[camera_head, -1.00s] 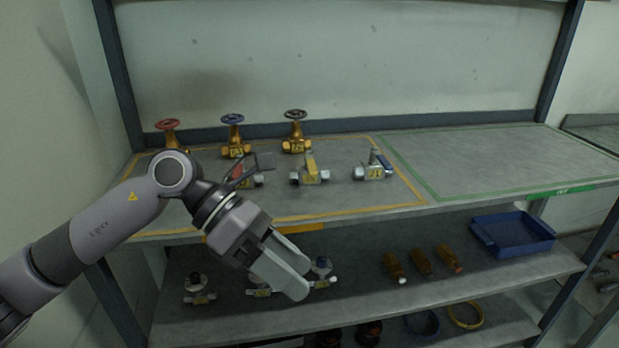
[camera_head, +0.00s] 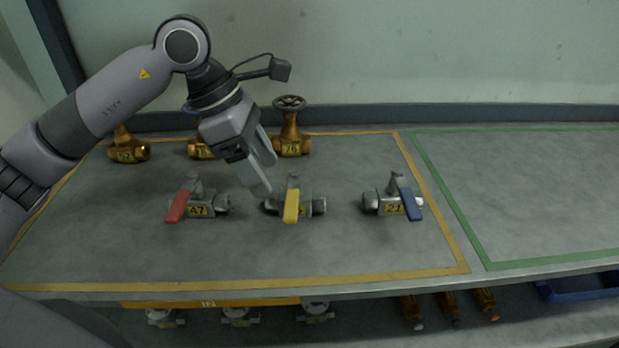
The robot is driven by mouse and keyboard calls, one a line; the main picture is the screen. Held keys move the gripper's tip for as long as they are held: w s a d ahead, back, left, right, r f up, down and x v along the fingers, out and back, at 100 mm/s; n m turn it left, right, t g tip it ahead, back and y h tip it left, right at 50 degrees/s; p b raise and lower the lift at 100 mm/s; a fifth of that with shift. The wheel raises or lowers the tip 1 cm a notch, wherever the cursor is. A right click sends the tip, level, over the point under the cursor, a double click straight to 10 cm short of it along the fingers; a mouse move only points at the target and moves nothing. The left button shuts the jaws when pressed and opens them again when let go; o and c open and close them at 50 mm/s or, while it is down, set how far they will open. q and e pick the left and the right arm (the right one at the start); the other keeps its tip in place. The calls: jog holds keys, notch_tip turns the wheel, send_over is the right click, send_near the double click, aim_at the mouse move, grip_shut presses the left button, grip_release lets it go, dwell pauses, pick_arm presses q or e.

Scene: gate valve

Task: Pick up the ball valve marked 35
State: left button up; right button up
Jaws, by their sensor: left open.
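A ball valve with a yellow handle (camera_head: 291,207) lies in the middle of the front row on the shelf top. Its number plate is mostly covered by the handle, and only what may be a 5 shows. To its left is a ball valve with a red handle (camera_head: 196,206), plate 47. To its right is one with a blue handle (camera_head: 395,203), plate 21. My left gripper (camera_head: 266,175) is open and empty, above and slightly left of the yellow-handled valve, fingers pointing down toward it. My right gripper is out of view.
Brass gate valves stand behind: one at left (camera_head: 125,146), one partly behind my gripper (camera_head: 198,149) and one with a dark wheel (camera_head: 290,128). A green-outlined area (camera_head: 530,190) at right is empty. Lower shelf holds valves, brown bottle-like items (camera_head: 447,308) and a blue tray (camera_head: 580,287).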

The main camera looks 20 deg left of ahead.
aim_at(284, 193)
pick_arm(q)
jog(key=shift+w+f, duration=0.1)
jog(key=shift+w, duration=0.1)
jog(key=shift+d+f, duration=0.2)
jog(key=shift+f, duration=0.15)
jog(key=p+x, duration=0.1)
jog(key=x, duration=0.5)
jog(key=shift+w+d, duration=0.1)
jog(key=shift+d, duration=0.1)
jog(key=shift+c, duration=0.3)
jog(key=shift+w+r, duration=0.1)
jog(key=shift+r, duration=0.05)
grip_shut()
